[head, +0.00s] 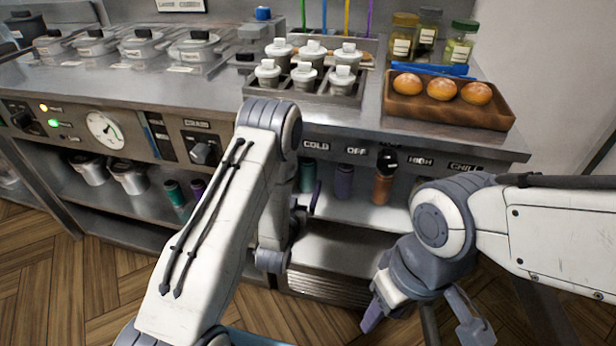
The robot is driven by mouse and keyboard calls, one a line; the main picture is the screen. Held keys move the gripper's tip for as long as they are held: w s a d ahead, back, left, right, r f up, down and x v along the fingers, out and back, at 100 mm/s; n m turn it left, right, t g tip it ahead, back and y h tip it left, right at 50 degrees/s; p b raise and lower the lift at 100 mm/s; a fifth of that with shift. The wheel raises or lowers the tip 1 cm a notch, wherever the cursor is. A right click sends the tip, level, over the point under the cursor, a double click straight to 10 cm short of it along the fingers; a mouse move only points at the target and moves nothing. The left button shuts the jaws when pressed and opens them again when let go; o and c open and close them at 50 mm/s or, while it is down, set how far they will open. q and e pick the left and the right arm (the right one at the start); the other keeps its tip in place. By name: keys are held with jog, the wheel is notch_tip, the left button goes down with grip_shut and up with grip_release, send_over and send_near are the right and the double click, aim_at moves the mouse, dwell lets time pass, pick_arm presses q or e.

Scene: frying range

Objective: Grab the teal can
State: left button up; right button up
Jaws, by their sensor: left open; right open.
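A teal can (307,174) stands on the shelf under the counter, behind my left forearm, which partly hides it. Another teal can (174,191) stands further left on the same shelf, beside a purple can (198,188). My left gripper (298,222) is open, low in front of the shelf near the first teal can; most of it is hidden by my own arm. I cannot tell whether a finger touches the can. My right gripper (420,322) is open and empty, pointing down in front of the range at the lower right.
A purple-grey can (344,181) and an orange-brown can (381,188) stand right of the teal can. Metal pots (131,177) sit at the shelf's left. The counter edge with knobs (387,160) overhangs the shelf. A wooden tray (405,113) of buns stands above.

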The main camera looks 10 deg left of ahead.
aim_at(306, 172)
pick_arm(q)
jog(key=w+b, duration=0.1)
jog(key=w, duration=0.7)
jog(key=shift+w+a+f, duration=0.1)
jog(key=shift+w, duration=0.15)
jog(key=c, duration=1.4)
grip_shut()
jog(key=shift+r, duration=0.25)
